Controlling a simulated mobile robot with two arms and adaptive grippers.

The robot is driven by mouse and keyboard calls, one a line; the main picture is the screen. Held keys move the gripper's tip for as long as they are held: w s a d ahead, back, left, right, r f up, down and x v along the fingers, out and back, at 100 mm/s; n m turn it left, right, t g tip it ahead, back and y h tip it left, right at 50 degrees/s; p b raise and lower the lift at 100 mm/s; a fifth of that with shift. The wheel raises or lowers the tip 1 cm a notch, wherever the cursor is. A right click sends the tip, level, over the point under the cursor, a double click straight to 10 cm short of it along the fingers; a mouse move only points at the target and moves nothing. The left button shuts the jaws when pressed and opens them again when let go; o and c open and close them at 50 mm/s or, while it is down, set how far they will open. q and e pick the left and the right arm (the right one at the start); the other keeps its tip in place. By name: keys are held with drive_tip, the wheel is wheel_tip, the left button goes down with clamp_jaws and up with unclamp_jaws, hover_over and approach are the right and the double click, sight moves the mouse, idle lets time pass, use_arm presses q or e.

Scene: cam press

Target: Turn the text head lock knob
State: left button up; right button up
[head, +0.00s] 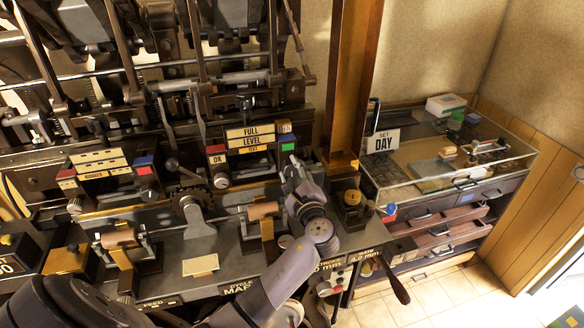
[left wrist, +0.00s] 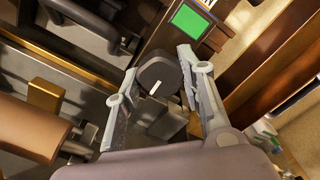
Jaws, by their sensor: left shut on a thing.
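A dark rounded knob (left wrist: 157,78) with a white pointer mark sits between my left gripper's fingers in the left wrist view. My left gripper (left wrist: 159,66) is shut on it, one finger on each side. In the head view my left gripper (head: 292,168) reaches up to the machine's front, just below the green square. The gripper and wrist hide the knob there. A sign panel (head: 250,141) reading FULL, LEVEL and a smaller, hard-to-read line stands up and left of the gripper. My right gripper is not in view.
A green square (left wrist: 189,21) lies just above the knob. A copper-coloured roller (left wrist: 28,127) is left of the gripper. A brown post (head: 351,80) rises close to its right. A glass-topped cabinet (head: 515,152) with open drawers stands further right, beside open floor.

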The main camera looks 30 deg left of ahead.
use_arm(q)
drive_tip(key=shift+f+m, duration=0.15)
drive_tip(key=shift+m, duration=0.95)
drive_tip(key=o, duration=1.1)
drive_tip(key=shift+o, duration=0.2)
drive_tip(key=shift+d, duration=0.1)
drive_tip(key=v, duration=1.2)
